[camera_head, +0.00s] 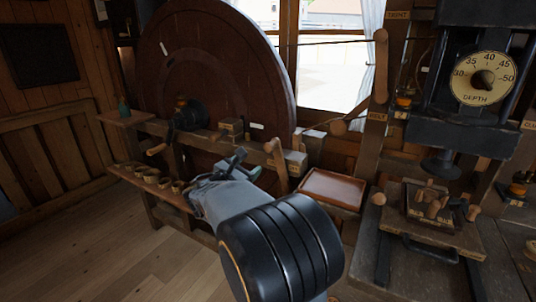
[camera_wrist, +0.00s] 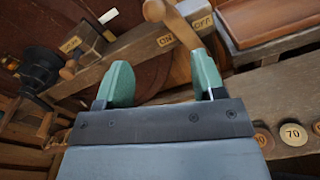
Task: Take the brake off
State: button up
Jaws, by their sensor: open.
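A wooden lever (camera_head: 280,165) with a round knob stands on the bench rail beside the big wheel. In the wrist view the lever (camera_wrist: 177,22) runs from its knob at upper left down behind my right fingertip, between an ON plate (camera_wrist: 166,40) and an OFF plate (camera_wrist: 202,22). No plate reading "brake" is legible on it. My gripper (camera_head: 244,165) is open and empty, just left of the lever in the head view. In the wrist view its green fingers (camera_wrist: 162,72) are spread below the lever, with the knob beyond them. Whether a finger touches the lever I cannot tell.
The big dark wheel (camera_head: 205,65) stands behind the rail. A reddish tray (camera_head: 332,189) lies to the right. Another wooden lever (camera_head: 381,65) stands on a post, beside a press with a DEPTH dial (camera_head: 484,78). A lower shelf (camera_head: 133,172) holds several small rings. The floor at left is clear.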

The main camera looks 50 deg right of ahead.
aim_at(267, 149)
jog(key=shift+n, duration=0.3)
jog(key=x, duration=0.9)
jog(key=p+x, duration=0.1)
jog(key=x, duration=0.4)
jog(key=shift+w+r, duration=0.25)
jog(key=shift+r, duration=0.05)
